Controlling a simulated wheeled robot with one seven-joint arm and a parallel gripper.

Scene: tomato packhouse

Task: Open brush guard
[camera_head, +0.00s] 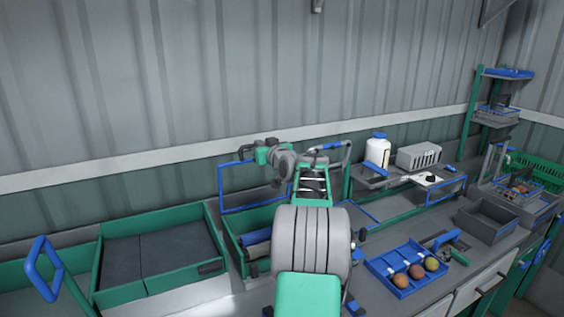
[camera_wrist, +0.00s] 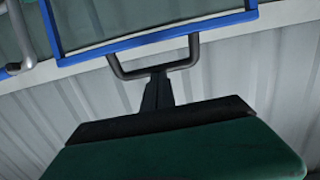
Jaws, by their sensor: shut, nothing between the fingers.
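The brush guard (camera_head: 221,190) is a blue frame with a clear pane. In the head view it stands raised, roughly upright, behind the green brush box (camera_head: 232,245). In the wrist view the guard (camera_wrist: 165,38) shows its blue edge across the top, with a dark grey U-shaped handle (camera_wrist: 118,68) fixed to it. My gripper (camera_wrist: 158,72) is shut and empty, with its dark fingertips at the handle's bar. I cannot tell whether they touch it. In the head view my gripper (camera_head: 262,152) is near the guard's upper edge. My arm hides part of the guard and box.
A green tray with dark panels (camera_head: 206,268) lies left of the brush box. A blue tray (camera_head: 381,269) with several round fruits is at right. A white bottle (camera_head: 378,149) and a grey box (camera_head: 418,157) stand behind. The ribbed wall is close behind the guard.

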